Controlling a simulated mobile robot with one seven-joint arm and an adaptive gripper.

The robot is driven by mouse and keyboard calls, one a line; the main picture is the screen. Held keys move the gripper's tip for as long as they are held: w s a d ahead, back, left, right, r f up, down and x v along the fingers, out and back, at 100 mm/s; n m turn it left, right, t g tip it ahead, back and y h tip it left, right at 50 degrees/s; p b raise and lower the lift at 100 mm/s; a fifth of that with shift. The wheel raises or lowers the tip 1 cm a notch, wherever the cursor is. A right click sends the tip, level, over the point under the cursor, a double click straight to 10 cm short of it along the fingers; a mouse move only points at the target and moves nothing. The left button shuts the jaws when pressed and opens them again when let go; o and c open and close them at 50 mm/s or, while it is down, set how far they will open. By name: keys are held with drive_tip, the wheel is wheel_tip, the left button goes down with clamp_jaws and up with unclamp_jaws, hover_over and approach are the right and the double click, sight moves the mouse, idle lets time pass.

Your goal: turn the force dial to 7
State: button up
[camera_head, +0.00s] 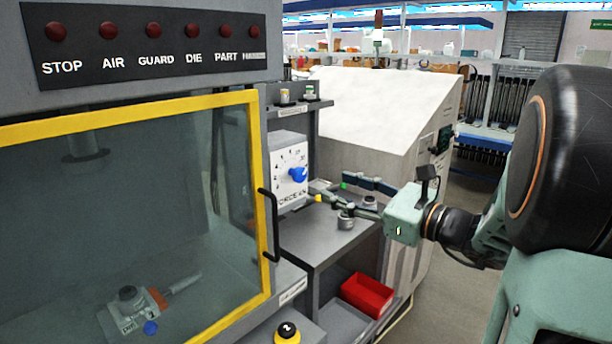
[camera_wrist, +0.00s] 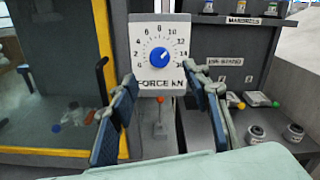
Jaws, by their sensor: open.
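The force dial is a blue knob (camera_head: 298,175) on a white numbered plate (camera_head: 286,156) marked FORCE kN, beside the guarded press. My gripper (camera_wrist: 160,82) is open and empty. Its fingers stand left and right of the dial in the picture, with the knob between and beyond them. In the head view my gripper (camera_head: 328,196) is in front of the plate.
The press has a yellow-framed clear guard (camera_head: 262,200) with a black handle (camera_head: 269,225) close to the dial's left. A shelf (camera_head: 300,108) with small jars is above. A grey bench (camera_head: 325,240) with small parts lies below, and a red bin (camera_head: 367,294) sits lower.

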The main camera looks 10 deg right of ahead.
sight(302, 175)
drive_tip(key=x, duration=1)
drive_tip(key=shift+p, duration=0.3)
drive_tip(key=c, duration=1.1)
drive_tip(key=shift+f, duration=0.1)
drive_tip(key=shift+c, duration=0.2)
